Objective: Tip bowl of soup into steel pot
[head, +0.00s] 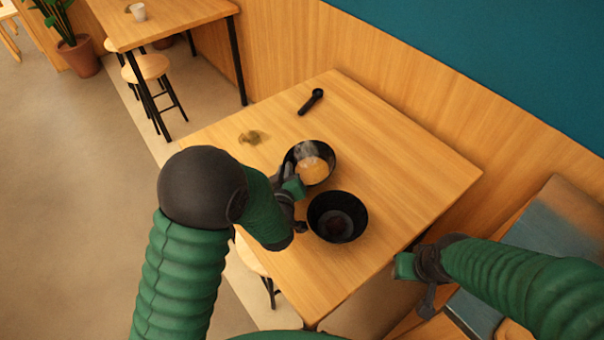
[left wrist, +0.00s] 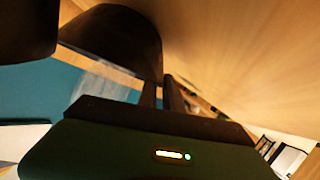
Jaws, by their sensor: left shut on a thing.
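A black bowl (head: 298,158) with orange soup (head: 311,170) is at the middle of the wooden table, with pale wisps like steam over it. My left gripper (head: 291,186) is shut on its near-left rim. In the left wrist view the black bowl (left wrist: 118,38) is at the fingers. Whether it is lifted off the table is unclear. A second black round vessel (head: 338,216), dark inside, stands close in front and to the right. No steel-coloured pot shows. My right gripper (head: 412,277) is off the table's right edge; its fingers are too unclear to judge.
A black scoop (head: 311,101) lies at the back of the table (head: 400,160), and a small brownish pile (head: 250,137) lies at the left. The table's right side is clear. A bench (head: 545,235) is on the right, and a wooden wall runs behind.

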